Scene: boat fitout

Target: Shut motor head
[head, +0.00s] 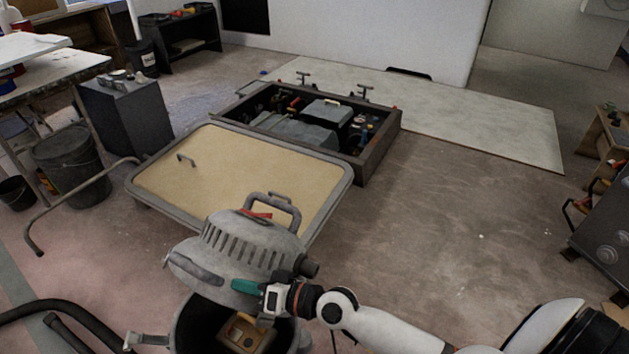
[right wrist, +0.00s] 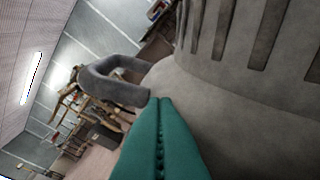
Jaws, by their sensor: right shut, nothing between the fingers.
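The motor head (head: 243,246) is a grey dome with vent slots and a carry handle (head: 273,209) on top. It sits tilted up over an open grey drum (head: 187,325) at the bottom of the head view. A tan part (head: 243,333) shows inside the drum. My right gripper (head: 240,287) has teal fingers, shut and empty, at the motor head's lower front side. In the right wrist view the shut fingers (right wrist: 160,105) point along the motor head's grey wall (right wrist: 235,110); I cannot tell if they touch it. My left gripper is out of view.
A tan-topped hatch panel (head: 240,165) lies just behind the motor head, beside an open floor box (head: 380,150) of equipment. A bent metal tube (head: 75,195) and dark hose (head: 50,308) are at left. The floor to the right is mostly clear.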

